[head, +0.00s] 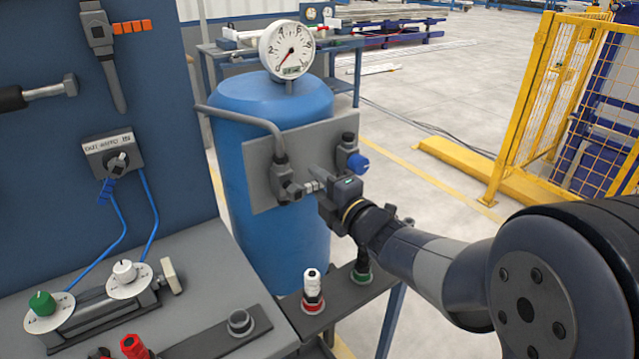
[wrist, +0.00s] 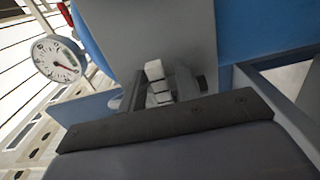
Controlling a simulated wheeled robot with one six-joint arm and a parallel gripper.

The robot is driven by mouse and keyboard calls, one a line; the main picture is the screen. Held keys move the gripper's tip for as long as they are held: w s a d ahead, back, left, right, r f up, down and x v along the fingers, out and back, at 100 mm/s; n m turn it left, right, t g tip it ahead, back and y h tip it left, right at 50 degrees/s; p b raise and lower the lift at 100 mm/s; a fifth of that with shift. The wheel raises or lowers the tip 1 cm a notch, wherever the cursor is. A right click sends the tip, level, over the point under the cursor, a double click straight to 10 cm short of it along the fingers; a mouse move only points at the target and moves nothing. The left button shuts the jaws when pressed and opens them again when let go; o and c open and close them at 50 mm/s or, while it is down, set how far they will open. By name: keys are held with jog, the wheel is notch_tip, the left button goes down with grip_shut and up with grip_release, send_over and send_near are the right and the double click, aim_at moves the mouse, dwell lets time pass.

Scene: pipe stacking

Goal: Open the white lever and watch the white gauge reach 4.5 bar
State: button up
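The white gauge (head: 287,50) stands on top of the blue tank (head: 262,105). Its red needle points to the lower left, near 0; its small digital display is unreadable. The gauge also shows in the wrist view (wrist: 57,59). My gripper (head: 318,186) is at the grey plate on the tank's front, by the valve fittings. In the wrist view, a small white-ended piece (wrist: 154,70), seemingly the white lever, lies between my two dark fingers (wrist: 160,88). The fingers are close on both sides; whether they touch it is unclear. Much of the lever is hidden.
A blue knob (head: 358,162) sits right of my gripper on the grey plate (head: 262,172). A bent grey pipe (head: 240,117) runs to the valve. The bench at left has a green knob (head: 42,303) and a white knob (head: 124,270). A white-topped fitting (head: 312,285) stands below my gripper.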

aim_at(314, 183)
grip_shut()
jog(key=shift+n+b, duration=0.3)
jog(key=shift+b, duration=0.15)
jog(key=r+n+b, duration=0.1)
jog(key=n+b, duration=0.1)
jog(key=b, duration=0.1)
jog(key=shift+a, duration=0.1)
jog(key=n+b, duration=0.1)
jog(key=r+n+b, duration=0.1)
jog(key=n, duration=0.1)
jog(key=r+n+b, duration=0.1)
jog(key=n+b, duration=0.1)
jog(key=shift+s+a, duration=0.35)
jog(key=shift+a, duration=0.05)
jog(key=n+b, duration=0.1)
jog(key=a+r+n+b, duration=0.1)
jog(key=n, duration=0.1)
jog(key=s+n+b, duration=0.1)
jog(key=n, duration=0.1)
jog(key=shift+a+r, duration=0.3)
jog(key=shift+s+a+r+n+b, duration=0.1)
jog(key=shift+s+a+n+b, duration=0.25)
jog(key=shift+n, duration=0.55)
jog(key=shift+s+a+r+n+b, duration=0.1)
jog(key=shift+a+n+b, duration=0.2)
jog(key=shift+n+b, duration=0.45)
jog(key=shift+s+a+r+n+b, duration=0.1)
jog(key=shift+s+a+n+b, duration=0.15)
jog(key=shift+n, duration=0.8)
